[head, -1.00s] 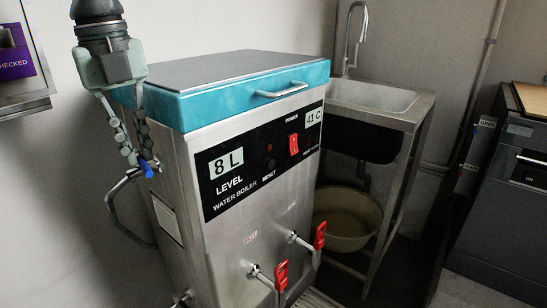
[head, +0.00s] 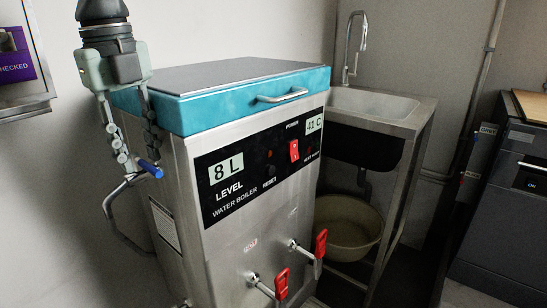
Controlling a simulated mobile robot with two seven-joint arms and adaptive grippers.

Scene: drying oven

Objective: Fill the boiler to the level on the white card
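The steel water boiler (head: 240,235) has a teal lid (head: 215,105), which is closed. Its level display (head: 226,170) reads 8 L, and its temperature display (head: 314,124) reads 41 C. My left gripper (head: 136,165) hangs down at the boiler's left side with its two fingers apart. A blue valve handle (head: 151,169) on a bent steel pipe (head: 117,197) is right by the fingertips; I cannot tell whether they touch it. Two red-handled taps (head: 320,246) (head: 281,284) are on the boiler's front. No white card is recognisable. My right gripper is out of view.
A steel sink (head: 378,103) with a tall faucet (head: 354,45) stands behind the boiler at the right. A beige basin (head: 345,225) is below it. A dark appliance (head: 510,215) is at the right edge. A purple sign (head: 15,55) is at the upper left.

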